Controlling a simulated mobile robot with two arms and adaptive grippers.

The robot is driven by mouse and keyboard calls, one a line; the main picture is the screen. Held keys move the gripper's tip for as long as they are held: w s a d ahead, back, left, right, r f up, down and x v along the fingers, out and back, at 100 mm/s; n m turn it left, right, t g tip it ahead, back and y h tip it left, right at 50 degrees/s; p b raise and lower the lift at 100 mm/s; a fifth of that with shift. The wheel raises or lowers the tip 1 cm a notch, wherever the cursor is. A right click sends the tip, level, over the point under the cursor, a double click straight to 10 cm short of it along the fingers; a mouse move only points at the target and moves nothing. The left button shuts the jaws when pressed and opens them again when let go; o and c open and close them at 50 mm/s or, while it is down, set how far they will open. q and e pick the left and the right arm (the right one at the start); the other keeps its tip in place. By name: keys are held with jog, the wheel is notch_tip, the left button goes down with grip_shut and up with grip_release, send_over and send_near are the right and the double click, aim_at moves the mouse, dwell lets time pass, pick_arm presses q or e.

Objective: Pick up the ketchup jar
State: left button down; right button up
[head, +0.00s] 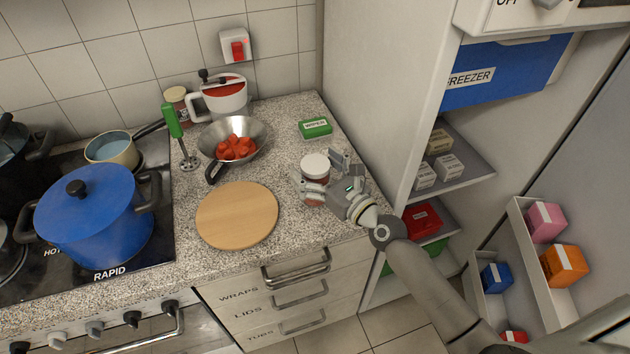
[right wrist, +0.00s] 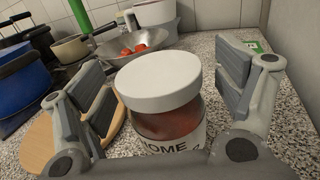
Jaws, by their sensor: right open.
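A jar with a white lid and red contents (head: 314,168) stands upright on the right part of the speckled counter. In the right wrist view the jar (right wrist: 165,122) is large and central, and its white label reads "HOME" in part. I take it for the ketchup jar. My right gripper (head: 321,174) is open around it, with one finger on each side. In the right wrist view, gaps show between the jar and both fingers. The lower part of the jar is hidden by the gripper. My left gripper is not in view.
A round wooden board (head: 238,215) lies left of the jar. A steel pan with red pieces (head: 222,132) and a green wiper box (head: 316,127) are behind. Another jar (head: 177,98) stands at the back. An open fridge (head: 375,90) borders the counter's right.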

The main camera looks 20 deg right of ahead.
jog(key=shift+w+a, duration=0.1)
jog(key=shift+w, duration=0.15)
jog(key=shift+s, duration=0.1)
jog(key=shift+c, duration=0.3)
jog(key=shift+r, duration=0.1)
jog(key=c, duration=1.8)
jog(key=shift+c, duration=0.2)
